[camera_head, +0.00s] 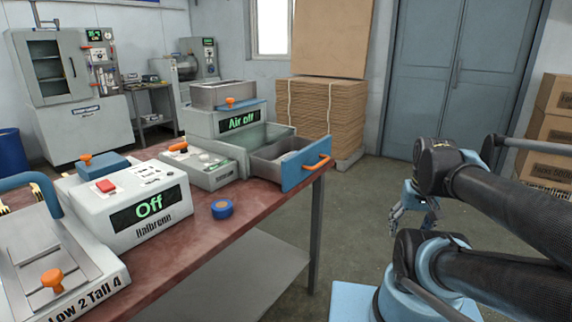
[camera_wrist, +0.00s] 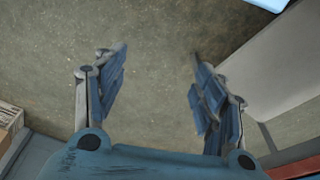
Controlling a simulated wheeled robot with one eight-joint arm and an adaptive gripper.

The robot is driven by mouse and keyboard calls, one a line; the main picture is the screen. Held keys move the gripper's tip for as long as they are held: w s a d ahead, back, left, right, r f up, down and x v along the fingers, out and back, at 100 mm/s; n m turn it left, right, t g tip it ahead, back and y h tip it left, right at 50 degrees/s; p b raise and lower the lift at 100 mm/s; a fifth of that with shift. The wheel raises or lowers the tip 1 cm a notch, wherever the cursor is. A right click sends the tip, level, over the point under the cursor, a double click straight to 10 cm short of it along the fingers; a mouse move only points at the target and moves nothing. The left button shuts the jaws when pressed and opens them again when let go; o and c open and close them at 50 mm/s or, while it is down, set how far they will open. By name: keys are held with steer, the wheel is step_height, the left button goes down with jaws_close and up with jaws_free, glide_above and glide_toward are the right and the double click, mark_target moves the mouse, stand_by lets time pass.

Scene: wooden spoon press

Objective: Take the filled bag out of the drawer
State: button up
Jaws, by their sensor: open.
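The drawer (camera_head: 292,165) is pulled out to the right of the machine reading "Air off" (camera_head: 239,121). It has a blue front and an orange handle (camera_head: 317,162), and it juts toward the table's right end. Something pale (camera_head: 290,155) shows inside it, perhaps the bag, but the drawer walls hide most of it and I cannot tell. My gripper (camera_head: 411,218) is well to the right of the drawer, apart from it and lower, over the floor. In the wrist view my gripper (camera_wrist: 160,80) is open, with only bare floor between its fingers.
The red-topped table (camera_head: 196,224) carries a machine reading "Off" (camera_head: 149,206), a blue tape roll (camera_head: 222,209) and a press (camera_head: 50,255) at the left. Stacked cardboard (camera_head: 322,115) stands behind the drawer. Boxes (camera_head: 552,130) stand at far right. Floor between table and arm is clear.

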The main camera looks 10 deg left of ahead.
steer(key=w+a+r+m, duration=0.1)
steer(key=w+a+r, duration=0.6)
steer(key=w+r, duration=0.3)
step_height(320, 180, up, 15)
steer(key=m+g, duration=0.2)
steer(key=m, duration=0.2)
glide_above(285, 156)
steer(key=s, duration=0.1)
steer(key=f, duration=1.6)
steer(key=shift+s+d+f, duration=0.2)
steer(key=shift+c, duration=0.3)
steer(key=c, duration=0.9)
